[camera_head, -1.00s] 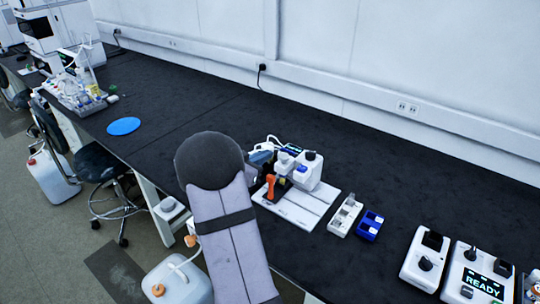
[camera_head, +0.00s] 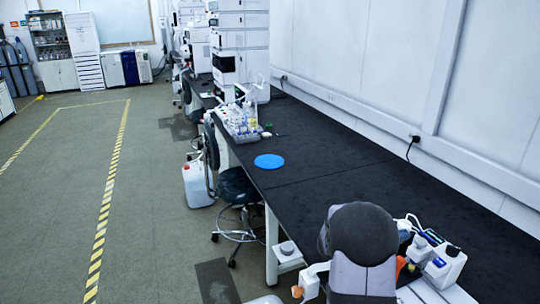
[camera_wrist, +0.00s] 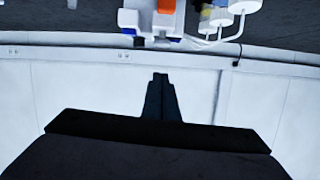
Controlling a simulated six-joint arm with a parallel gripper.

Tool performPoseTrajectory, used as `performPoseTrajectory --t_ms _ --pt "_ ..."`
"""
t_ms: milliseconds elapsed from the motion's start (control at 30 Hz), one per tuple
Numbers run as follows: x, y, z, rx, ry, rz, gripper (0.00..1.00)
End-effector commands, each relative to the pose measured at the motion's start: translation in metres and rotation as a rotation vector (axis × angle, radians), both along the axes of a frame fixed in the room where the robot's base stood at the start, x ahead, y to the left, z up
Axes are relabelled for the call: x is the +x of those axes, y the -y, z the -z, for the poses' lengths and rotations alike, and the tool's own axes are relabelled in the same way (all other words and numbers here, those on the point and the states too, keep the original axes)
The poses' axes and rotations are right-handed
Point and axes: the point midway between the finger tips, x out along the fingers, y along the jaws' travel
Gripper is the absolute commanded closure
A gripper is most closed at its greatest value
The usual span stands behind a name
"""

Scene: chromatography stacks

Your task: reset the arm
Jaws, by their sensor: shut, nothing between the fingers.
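My gripper (camera_wrist: 161,78) shows in the wrist view as two dark fingers pressed together, shut and empty. It points toward the pale wall and touches nothing that I can see. In the head view my arm rises at the lower right and hides the gripper. A white bench device (camera_head: 444,266) with a dark top stands just right of the arm. A white device with orange and blue parts (camera_wrist: 150,20) shows at the top of the wrist view, beyond the fingertips.
The long black bench (camera_head: 330,165) is mostly bare. A blue disc (camera_head: 269,161) lies on it, and a tray of glassware (camera_head: 240,125) stands farther back. White instrument stacks (camera_head: 240,45) are at the far end. A chair (camera_head: 238,188) and a white canister (camera_head: 197,185) stand beside the bench.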

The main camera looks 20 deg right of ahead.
Motion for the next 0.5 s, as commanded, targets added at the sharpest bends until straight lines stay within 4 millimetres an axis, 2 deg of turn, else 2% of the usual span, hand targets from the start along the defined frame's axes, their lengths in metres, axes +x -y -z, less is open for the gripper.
performPoseTrajectory --t_ms 133,267,367,400,467,500 --pt "0.02 -0.009 0.022 0.098 0.094 -0.05 1.0" --pt "0.058 -0.03 0.05 0.24 0.166 -0.187 1.0" --pt "0.084 -0.064 0.083 0.396 0.172 -0.327 1.0" --pt "0.09 -0.082 0.099 0.469 0.16 -0.382 1.0" --pt "0.094 -0.113 0.123 0.583 0.125 -0.462 1.0" --pt "0.091 -0.135 0.139 0.665 0.093 -0.511 1.0"
